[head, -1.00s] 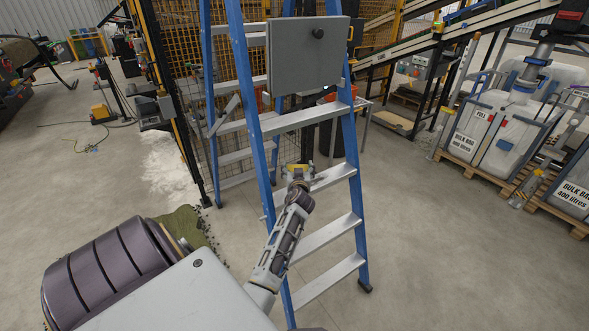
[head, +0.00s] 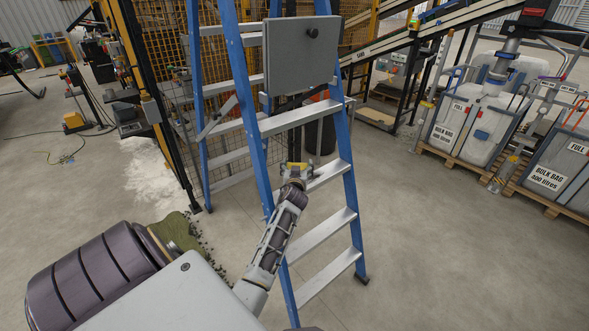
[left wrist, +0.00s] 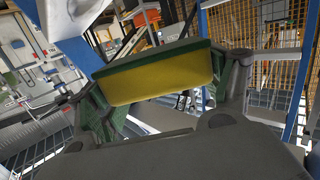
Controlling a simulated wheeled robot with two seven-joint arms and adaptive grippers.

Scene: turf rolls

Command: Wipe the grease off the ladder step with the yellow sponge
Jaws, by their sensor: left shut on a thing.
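A yellow sponge with a green scouring layer (left wrist: 160,82) is held between the two fingers of my left gripper (left wrist: 165,92) in the left wrist view. In the head view the left gripper (head: 295,170) and the sponge's yellow edge (head: 298,164) are in front of the blue ladder (head: 255,130), at the left part of a grey metal step (head: 330,174). I cannot tell whether the sponge touches that step. No grease can be made out; the gripper hides part of the step. My right gripper is not in view.
A grey panel with a black knob (head: 300,55) is on the upper ladder. Yellow mesh fencing (head: 165,50) and a conveyor (head: 440,35) stand behind. Bulk bags on pallets (head: 555,170) are at the right. The floor right of the ladder is clear.

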